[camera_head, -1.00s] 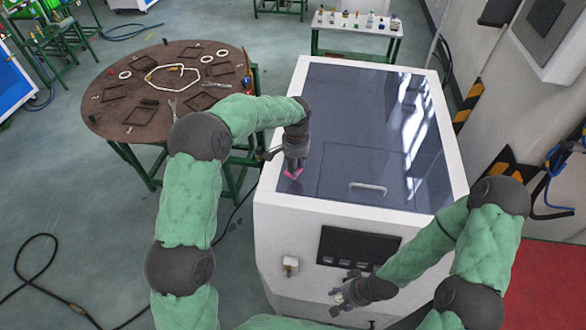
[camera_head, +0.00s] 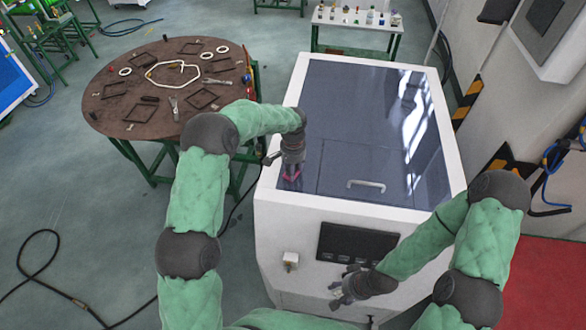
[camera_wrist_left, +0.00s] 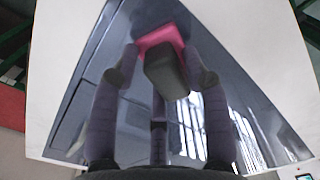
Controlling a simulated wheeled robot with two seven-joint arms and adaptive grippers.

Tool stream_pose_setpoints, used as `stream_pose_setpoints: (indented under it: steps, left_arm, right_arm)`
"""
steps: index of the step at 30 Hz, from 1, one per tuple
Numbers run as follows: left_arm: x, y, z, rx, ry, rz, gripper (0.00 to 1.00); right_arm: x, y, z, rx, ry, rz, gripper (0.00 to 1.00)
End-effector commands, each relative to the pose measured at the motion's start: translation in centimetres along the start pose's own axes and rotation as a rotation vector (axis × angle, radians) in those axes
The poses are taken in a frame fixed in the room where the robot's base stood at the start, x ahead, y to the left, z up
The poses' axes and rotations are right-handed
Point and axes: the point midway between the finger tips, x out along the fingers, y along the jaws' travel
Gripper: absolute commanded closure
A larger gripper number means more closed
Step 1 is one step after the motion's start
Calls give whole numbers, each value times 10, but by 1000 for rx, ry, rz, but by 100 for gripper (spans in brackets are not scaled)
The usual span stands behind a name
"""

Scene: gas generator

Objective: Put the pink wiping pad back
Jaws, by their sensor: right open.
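The pink wiping pad (camera_wrist_left: 160,40) has a dark block-like handle (camera_wrist_left: 168,72). In the head view the pad (camera_head: 291,172) is at the left front part of the machine's dark glass top (camera_head: 365,125). Whether it touches the glass is hard to tell. My left gripper (camera_head: 292,164) points down over it. In the left wrist view my left gripper's fingers (camera_wrist_left: 165,68) close around the handle, with tips at the pink part. My right gripper (camera_head: 345,287) is open and empty in front of the machine's front panel.
The white machine (camera_head: 320,222) has a handle (camera_head: 366,185) on its glass top. A round brown table (camera_head: 120,128) with frames, rings and tools stands at the left. A small table (camera_head: 358,30) with small items is behind. A black cable (camera_head: 40,272) lies on the floor.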

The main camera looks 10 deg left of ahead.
Motion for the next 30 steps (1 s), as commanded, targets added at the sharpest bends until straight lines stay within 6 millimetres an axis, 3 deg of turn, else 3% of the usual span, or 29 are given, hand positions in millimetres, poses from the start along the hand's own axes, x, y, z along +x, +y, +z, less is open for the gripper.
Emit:
stream_pose_setpoints:
  steps: [14, 30]
  left_arm:
    - [-6, 0, 0, 0, 1, 0, 37]
    - [-101, 0, 0, 1, 2, 0, 37]
  right_arm:
    - [-4, -2, 0, 0, 0, 0, 51]
    - [19, 7, -1, 0, 0, 0, 51]
